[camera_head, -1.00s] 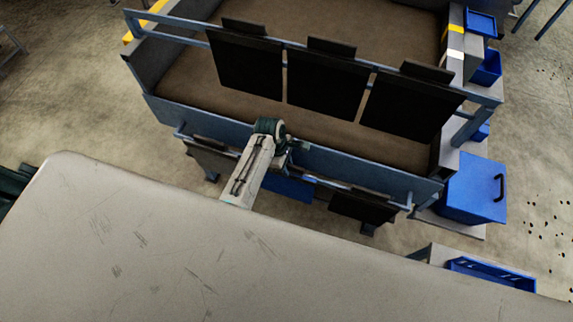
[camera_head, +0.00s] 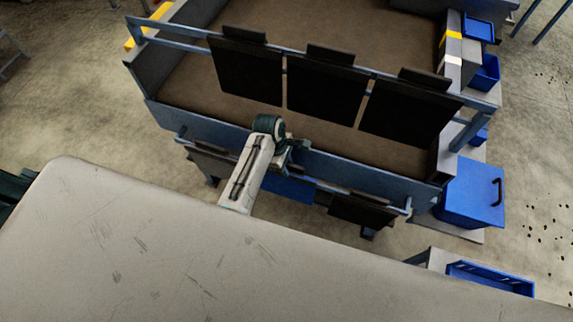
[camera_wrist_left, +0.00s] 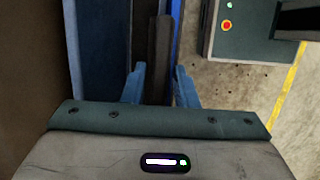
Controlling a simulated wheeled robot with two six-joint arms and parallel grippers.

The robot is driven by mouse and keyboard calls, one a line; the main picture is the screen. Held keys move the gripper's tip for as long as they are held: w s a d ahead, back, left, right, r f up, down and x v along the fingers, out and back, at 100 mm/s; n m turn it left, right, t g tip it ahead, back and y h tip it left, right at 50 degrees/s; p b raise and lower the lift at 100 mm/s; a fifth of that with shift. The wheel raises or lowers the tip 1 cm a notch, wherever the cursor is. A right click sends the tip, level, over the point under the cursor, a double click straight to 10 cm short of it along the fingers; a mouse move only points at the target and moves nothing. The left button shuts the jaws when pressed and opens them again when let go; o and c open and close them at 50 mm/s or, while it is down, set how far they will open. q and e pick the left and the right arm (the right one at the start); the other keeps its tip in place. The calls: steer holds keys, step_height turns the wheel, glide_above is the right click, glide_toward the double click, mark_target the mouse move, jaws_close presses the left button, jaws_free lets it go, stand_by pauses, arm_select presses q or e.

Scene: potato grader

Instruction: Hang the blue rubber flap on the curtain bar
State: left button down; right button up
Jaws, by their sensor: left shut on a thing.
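The blue rubber flap (camera_head: 288,188) shows in the head view just below my left gripper (camera_head: 297,147), in front of the blue-grey machine side. In the left wrist view, my left gripper (camera_wrist_left: 159,85) is shut on a dark upright strip (camera_wrist_left: 159,45), which looks like the flap's top edge; a blue edge shows beside it. A lower curtain bar (camera_head: 335,186) runs along the machine's near side, with a dark flap (camera_head: 360,210) to the right of the blue one and another (camera_head: 212,163) to the left. Whether the blue flap touches the bar cannot be told. My right gripper is not in view.
An upper bar (camera_head: 185,36) carries three black flaps (camera_head: 315,88) across the brown machine bed. A blue lidded bin (camera_head: 470,192) and a blue crate (camera_head: 490,276) stand at the right. A green box with a red button (camera_wrist_left: 228,27) shows in the wrist view.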

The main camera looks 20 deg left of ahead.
arm_select(q)
steer(key=s, duration=0.9)
steer(key=shift+s+a, duration=0.15)
steer(key=shift+s, duration=0.25)
steer(key=shift+f, duration=0.15)
